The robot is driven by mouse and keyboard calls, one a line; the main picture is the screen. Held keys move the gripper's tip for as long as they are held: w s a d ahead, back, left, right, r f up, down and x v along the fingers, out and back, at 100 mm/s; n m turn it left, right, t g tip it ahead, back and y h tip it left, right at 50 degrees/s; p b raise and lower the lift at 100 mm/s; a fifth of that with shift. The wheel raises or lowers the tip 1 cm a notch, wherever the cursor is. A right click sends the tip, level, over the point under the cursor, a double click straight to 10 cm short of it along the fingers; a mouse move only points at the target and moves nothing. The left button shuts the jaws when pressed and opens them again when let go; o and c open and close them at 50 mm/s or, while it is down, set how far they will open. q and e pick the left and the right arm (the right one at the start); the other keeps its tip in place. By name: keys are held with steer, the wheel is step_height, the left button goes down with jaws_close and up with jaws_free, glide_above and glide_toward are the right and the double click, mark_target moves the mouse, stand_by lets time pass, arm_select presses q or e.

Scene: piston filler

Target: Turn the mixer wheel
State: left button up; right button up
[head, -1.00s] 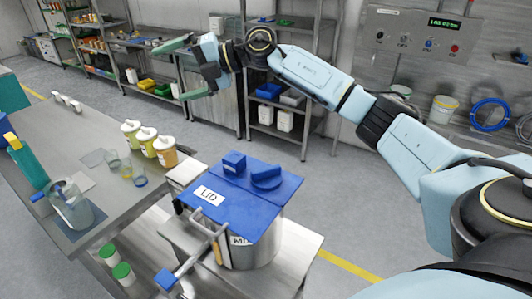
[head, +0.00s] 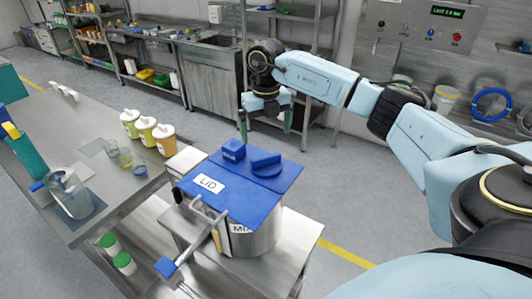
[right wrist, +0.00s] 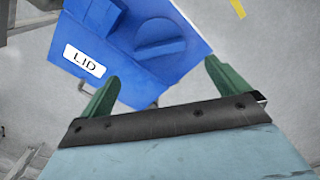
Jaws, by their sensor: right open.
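The mixer (head: 255,243) is a steel pot with a "MIX" label, partly hidden under a blue lid (head: 236,199) marked "LID". A round blue knob (head: 266,165) with a raised bar and a blue block (head: 233,150) sit on the lid. A grey crank-like bar with a blue end (head: 166,267) is at the pot's front left. I cannot tell which part is the mixer wheel. My right gripper (head: 265,127) is open and empty, pointing down above and behind the lid. In the right wrist view, the knob (right wrist: 160,48) shows beyond its open fingers (right wrist: 161,75). My left gripper is out of view.
A steel table (head: 128,195) at left holds several yellow and orange tubs, clear beakers and a jug (head: 72,197). A control panel (head: 425,24) with a lit display is on the back wall. Shelves line the back. The floor right of the pot is clear.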

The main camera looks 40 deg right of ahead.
mark_target(266, 157)
step_height(266, 157, down, 9)
steer(key=shift+r+p, duration=0.1)
steer(key=shift+p, duration=0.5)
steer(key=c, duration=0.9)
steer(key=shift+o, duration=0.2)
steer(key=shift+n, duration=0.3)
